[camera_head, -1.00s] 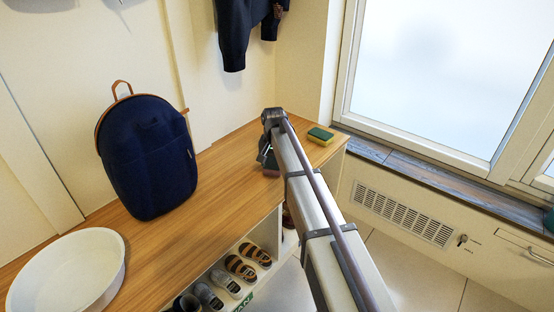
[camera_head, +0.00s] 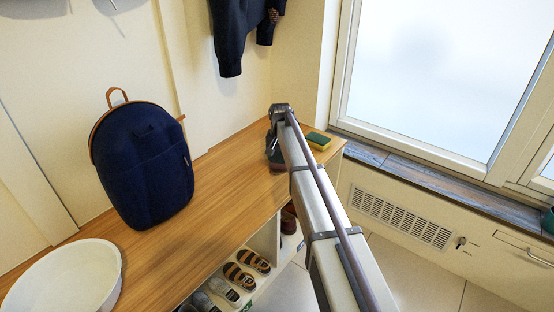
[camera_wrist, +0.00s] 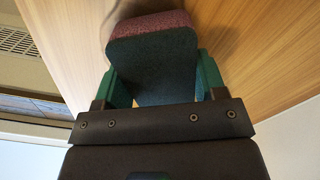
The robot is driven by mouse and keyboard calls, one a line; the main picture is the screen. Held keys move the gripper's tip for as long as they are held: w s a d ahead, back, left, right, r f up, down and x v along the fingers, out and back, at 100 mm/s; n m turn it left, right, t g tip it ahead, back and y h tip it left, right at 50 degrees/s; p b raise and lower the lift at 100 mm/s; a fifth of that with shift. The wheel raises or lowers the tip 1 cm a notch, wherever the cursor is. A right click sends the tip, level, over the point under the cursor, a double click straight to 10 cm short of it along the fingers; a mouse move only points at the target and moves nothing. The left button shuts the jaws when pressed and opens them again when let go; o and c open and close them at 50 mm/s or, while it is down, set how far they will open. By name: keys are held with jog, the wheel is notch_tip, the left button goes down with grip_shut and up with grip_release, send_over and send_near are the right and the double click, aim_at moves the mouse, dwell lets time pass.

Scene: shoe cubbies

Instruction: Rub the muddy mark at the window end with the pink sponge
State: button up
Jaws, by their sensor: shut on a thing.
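The pink sponge (camera_wrist: 150,24) has a dull pink layer and a dark green layer. My gripper (camera_wrist: 158,75) is shut on it, with a green finger on each side. In the head view the sponge (camera_head: 276,164) is dark and partly hidden by my arm, low over or on the wooden bench top (camera_head: 222,170) towards the window end. I cannot tell if it touches the wood. A faint brownish patch (camera_wrist: 108,18) shows beside the sponge in the wrist view; whether it is the muddy mark or shadow is unclear. In the head view no mark can be made out.
A yellow and green sponge (camera_head: 318,140) lies just right of my gripper, near the bench's window end. A navy backpack (camera_head: 145,168) and a white basin (camera_head: 66,278) stand to the left. A dark garment (camera_head: 233,38) hangs above. Shoes (camera_head: 238,275) sit in cubbies below.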

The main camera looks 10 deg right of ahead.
jog(key=shift+w+d, duration=1.25)
jog(key=shift+d, duration=0.25)
jog(key=shift+w+d, duration=1.2)
jog(key=shift+d, duration=0.25)
jog(key=shift+s+a, duration=0.3)
jog(key=shift+s, duration=0.1)
jog(key=shift+s+a, duration=1.5)
jog(key=shift+a, duration=0.35)
jog(key=shift+s+a, duration=1.45)
jog(key=shift+a, duration=0.4)
jog(key=shift+s+a, duration=1.5)
jog(key=shift+a, duration=0.35)
notch_tip(320, 180, up, 7)
jog(key=p, duration=0.7)
jog(key=shift+r, duration=0.2)
jog(key=shift+f, duration=0.1)
jog(key=b, duration=0.6)
send_over(273, 175)
notch_tip(273, 175, down, 6)
jog(key=shift+s+a+r, duration=0.1)
jog(key=shift+f+b, duration=0.8)
jog(key=shift+f, duration=0.2)
